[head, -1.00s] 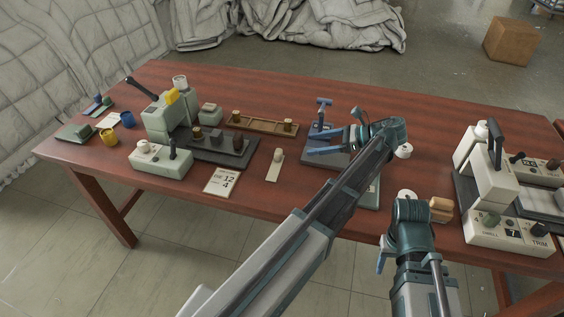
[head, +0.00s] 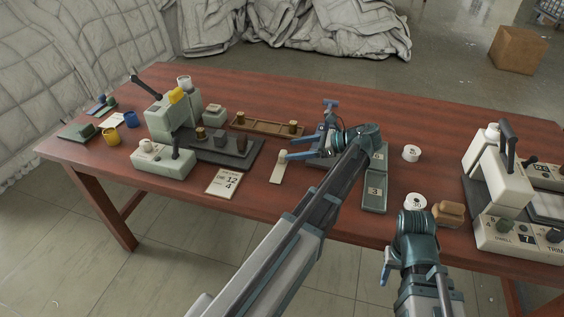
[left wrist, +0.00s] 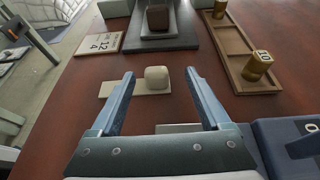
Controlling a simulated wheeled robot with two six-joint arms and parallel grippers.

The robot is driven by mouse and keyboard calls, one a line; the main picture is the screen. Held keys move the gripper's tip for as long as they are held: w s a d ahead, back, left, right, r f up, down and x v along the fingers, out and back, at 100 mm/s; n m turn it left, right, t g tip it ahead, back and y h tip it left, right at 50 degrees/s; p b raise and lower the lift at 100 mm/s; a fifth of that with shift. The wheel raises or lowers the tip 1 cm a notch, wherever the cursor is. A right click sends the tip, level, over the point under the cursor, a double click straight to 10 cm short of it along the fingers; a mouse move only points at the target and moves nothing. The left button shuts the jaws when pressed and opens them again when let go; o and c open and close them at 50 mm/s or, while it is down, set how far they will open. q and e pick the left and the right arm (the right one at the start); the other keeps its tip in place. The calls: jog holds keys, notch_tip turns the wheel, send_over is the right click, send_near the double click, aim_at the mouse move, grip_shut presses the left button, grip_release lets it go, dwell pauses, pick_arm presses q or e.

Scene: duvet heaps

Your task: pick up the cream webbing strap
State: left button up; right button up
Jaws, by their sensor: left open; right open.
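The cream webbing strap (head: 277,175) is a short flat strip lying on the table, with a rounded cream piece at its far end. In the left wrist view, the strap (left wrist: 112,89) runs out to the left past one finger. Its rounded piece (left wrist: 157,77) sits in line with the gap between the fingertips. My left gripper (head: 296,148) is open and empty, its fingertips close to that piece; contact cannot be told. My right gripper (head: 386,266) is open near the table's front edge, partly hidden by its own wrist.
A card marked 12 and 4 (head: 223,182) and a grey-green machine (head: 165,158) stand left of the strap. A wooden tray (head: 268,129) lies behind it. White rolls (head: 411,153), tan blocks (head: 448,214) and a second machine (head: 497,180) are to the right.

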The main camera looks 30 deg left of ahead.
aim_at(282, 152)
pick_arm(q)
jog(key=b+x, duration=0.1)
jog(key=x, duration=0.3)
jog(key=shift+s+f+b, duration=0.2)
jog(key=shift+s+b, duration=0.15)
jog(key=shift+s, duration=0.05)
jog(key=shift+a, duration=0.3)
grip_shut()
